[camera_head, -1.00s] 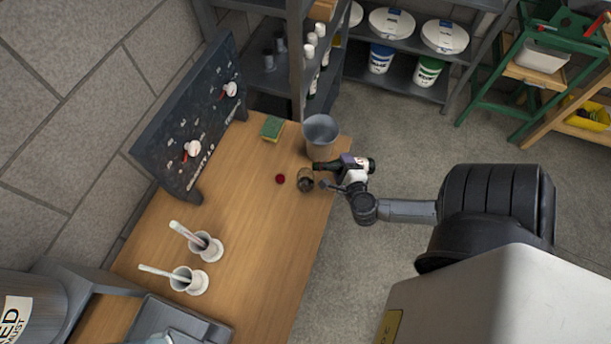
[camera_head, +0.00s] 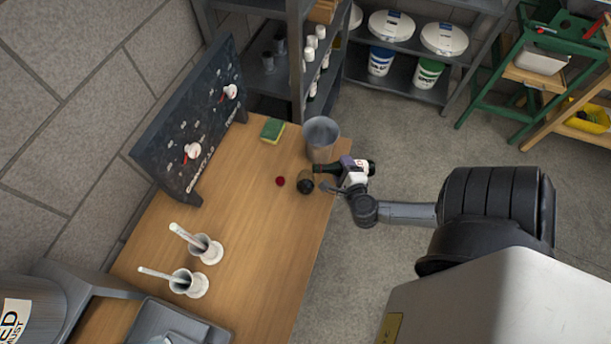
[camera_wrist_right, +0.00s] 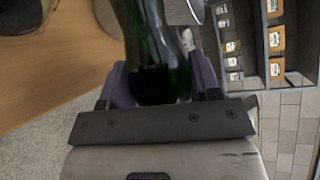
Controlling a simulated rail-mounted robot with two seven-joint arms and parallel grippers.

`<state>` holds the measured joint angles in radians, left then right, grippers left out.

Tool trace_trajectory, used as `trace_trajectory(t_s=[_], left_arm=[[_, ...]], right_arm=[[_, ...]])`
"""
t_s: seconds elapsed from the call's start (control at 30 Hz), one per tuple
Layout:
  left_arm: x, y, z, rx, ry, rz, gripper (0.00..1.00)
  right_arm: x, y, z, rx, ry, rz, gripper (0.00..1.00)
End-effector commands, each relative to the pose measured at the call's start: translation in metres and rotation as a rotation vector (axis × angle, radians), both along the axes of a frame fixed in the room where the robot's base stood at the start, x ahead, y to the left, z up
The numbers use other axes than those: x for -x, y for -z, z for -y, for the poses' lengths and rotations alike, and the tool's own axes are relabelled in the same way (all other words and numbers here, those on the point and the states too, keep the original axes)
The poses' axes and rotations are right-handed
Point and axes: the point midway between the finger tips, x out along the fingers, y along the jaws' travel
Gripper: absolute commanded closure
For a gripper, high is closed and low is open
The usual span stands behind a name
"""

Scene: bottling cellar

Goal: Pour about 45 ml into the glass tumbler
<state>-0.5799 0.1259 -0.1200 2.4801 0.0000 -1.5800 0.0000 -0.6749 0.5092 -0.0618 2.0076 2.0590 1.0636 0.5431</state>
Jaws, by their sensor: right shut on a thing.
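My right gripper (camera_head: 350,178) is shut on a dark green bottle (camera_head: 326,168) with a pale label. The bottle lies nearly level, its neck pointing left, close to the glass tumbler (camera_head: 305,186) at the table's right edge. The tumbler looks dark; its liquid level cannot be made out, and I cannot tell whether liquid is flowing. In the right wrist view the bottle (camera_wrist_right: 155,50) sits between the purple fingers of the gripper (camera_wrist_right: 160,88). My left gripper is out of view.
A grey bucket (camera_head: 321,136) stands just behind the bottle. A small red object (camera_head: 280,181) lies left of the tumbler, and a green-yellow sponge (camera_head: 272,130) farther back. The table's middle (camera_head: 255,215) is clear.

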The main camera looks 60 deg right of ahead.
Motion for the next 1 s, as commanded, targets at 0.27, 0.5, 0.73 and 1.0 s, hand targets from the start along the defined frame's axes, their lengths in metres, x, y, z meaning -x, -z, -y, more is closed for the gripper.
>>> trace_trajectory(t_s=[0.27, 0.5, 0.73, 1.0], left_arm=[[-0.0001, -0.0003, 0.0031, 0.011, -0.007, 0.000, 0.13], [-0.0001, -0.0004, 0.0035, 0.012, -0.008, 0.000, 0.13], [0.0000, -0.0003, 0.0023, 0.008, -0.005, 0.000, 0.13], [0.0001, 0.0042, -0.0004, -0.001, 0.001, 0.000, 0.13]], right_arm=[[-0.0003, -0.0007, 0.0001, 0.002, 0.000, 0.002, 0.79], [-0.0003, -0.0007, 0.0001, 0.002, 0.000, 0.002, 0.79], [-0.0003, -0.0007, 0.0001, 0.002, 0.000, 0.002, 0.79], [-0.0013, 0.0048, -0.0011, -0.034, 0.002, 0.048, 0.79]])
